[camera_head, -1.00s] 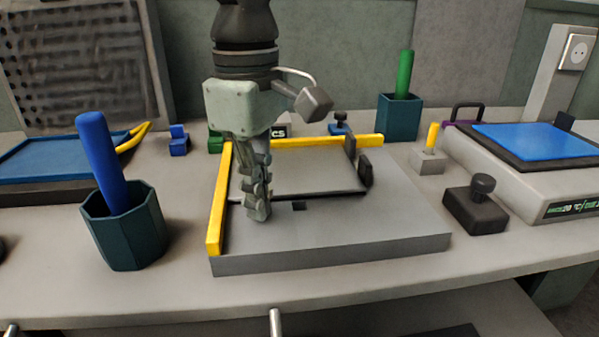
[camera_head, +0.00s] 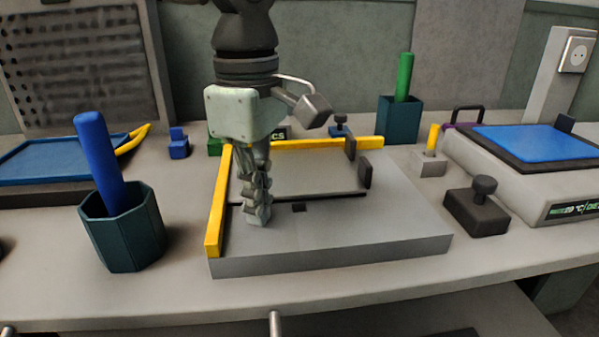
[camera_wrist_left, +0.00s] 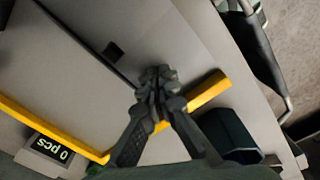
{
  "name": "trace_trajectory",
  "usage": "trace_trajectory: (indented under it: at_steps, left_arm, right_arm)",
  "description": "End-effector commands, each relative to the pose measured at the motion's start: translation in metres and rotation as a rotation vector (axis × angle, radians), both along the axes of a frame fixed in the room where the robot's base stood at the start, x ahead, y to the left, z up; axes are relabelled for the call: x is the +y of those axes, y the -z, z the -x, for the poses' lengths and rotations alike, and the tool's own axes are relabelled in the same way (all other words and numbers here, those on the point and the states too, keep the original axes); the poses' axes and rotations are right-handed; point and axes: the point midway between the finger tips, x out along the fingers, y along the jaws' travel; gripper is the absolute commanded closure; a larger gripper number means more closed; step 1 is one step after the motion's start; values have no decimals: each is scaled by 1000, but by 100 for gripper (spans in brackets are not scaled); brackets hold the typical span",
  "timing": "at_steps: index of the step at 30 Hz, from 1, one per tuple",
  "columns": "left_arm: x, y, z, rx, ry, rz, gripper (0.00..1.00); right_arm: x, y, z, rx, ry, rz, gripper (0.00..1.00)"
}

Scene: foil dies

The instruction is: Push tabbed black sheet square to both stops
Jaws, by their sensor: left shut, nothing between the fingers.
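A flat sheet (camera_head: 308,174), grey-looking in this light with a dark front edge, lies on a thick grey plate (camera_head: 380,238). A yellow stop (camera_head: 216,215) runs along the plate's left side and another yellow stop (camera_head: 320,143) along its back. Two dark upright tabs stand near the sheet's right side, the nearer one (camera_head: 365,173) at its front right. My left gripper (camera_head: 258,218) is shut and empty, pointing down at the sheet's front edge near the left stop. In the left wrist view its fingertips (camera_wrist_left: 158,80) are beside that edge; contact is unclear. My right gripper is not seen.
A small dark square (camera_head: 298,207) marks the plate in front of the sheet. A teal cup (camera_head: 124,228) with a blue rod stands left of the plate. A black knobbed block (camera_head: 476,207) and a blue-topped device (camera_head: 535,142) stand right. The plate's front right is clear.

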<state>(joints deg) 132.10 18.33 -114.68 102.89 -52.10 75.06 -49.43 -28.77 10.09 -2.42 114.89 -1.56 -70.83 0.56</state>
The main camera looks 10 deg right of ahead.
Motion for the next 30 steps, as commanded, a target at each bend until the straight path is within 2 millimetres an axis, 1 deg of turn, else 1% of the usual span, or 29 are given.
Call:
trace_trajectory:
  at_steps: [18, 30]
  left_arm:
    - [0, 0, -22, 1, 0, 0, 100]
    - [0, 1, -20, -1, 0, 0, 100]
  right_arm:
    - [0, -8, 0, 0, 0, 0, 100]
    - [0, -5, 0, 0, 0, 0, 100]
